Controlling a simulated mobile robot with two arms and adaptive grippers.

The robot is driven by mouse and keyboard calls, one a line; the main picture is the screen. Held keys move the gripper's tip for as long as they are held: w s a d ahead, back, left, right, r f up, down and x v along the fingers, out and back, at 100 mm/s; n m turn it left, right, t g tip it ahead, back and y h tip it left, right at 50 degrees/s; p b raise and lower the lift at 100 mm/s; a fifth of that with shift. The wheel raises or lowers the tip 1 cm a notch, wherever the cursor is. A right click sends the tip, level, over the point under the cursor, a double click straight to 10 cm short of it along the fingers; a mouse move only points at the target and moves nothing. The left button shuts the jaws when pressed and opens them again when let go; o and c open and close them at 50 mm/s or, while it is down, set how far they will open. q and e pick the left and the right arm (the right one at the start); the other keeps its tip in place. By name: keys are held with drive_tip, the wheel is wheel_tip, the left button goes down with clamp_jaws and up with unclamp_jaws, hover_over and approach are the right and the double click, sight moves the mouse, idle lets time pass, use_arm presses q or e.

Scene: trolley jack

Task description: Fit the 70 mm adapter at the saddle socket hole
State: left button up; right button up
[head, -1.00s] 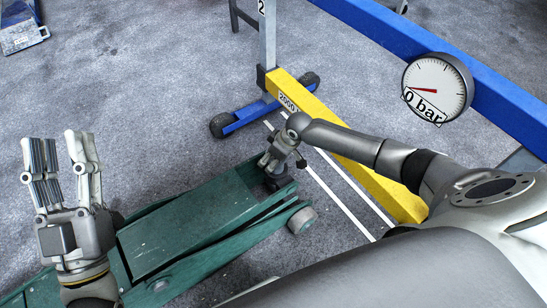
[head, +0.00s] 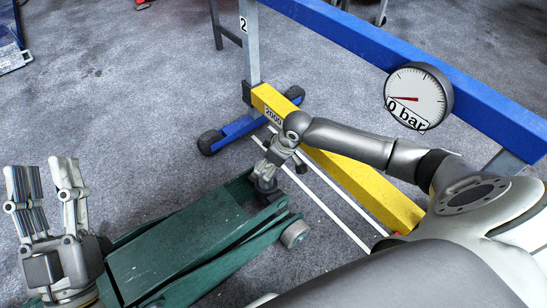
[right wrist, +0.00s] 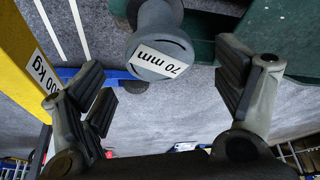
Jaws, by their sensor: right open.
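The grey 70 mm adapter (right wrist: 158,45), with a white "70 mm" label, shows between my right gripper's fingers in the right wrist view. My right gripper (right wrist: 160,72) is open around it, with gaps to the finger pads on both sides. In the head view my right gripper (head: 270,165) is above the far end of the green trolley jack (head: 175,245). The saddle socket hole is hidden, so I cannot tell how the adapter sits to it. My left gripper (head: 45,185) is open and empty, fingers up, at the left.
A yellow press beam (head: 345,180) with blue feet (head: 240,128) stands just beyond the jack. A pressure gauge (head: 417,97) reads 0 bar near the blue beam (head: 460,90). White lines mark the floor. The grey floor at upper left (head: 120,120) is clear.

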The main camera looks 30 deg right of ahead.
drive_tip(key=shift+v, duration=2.3)
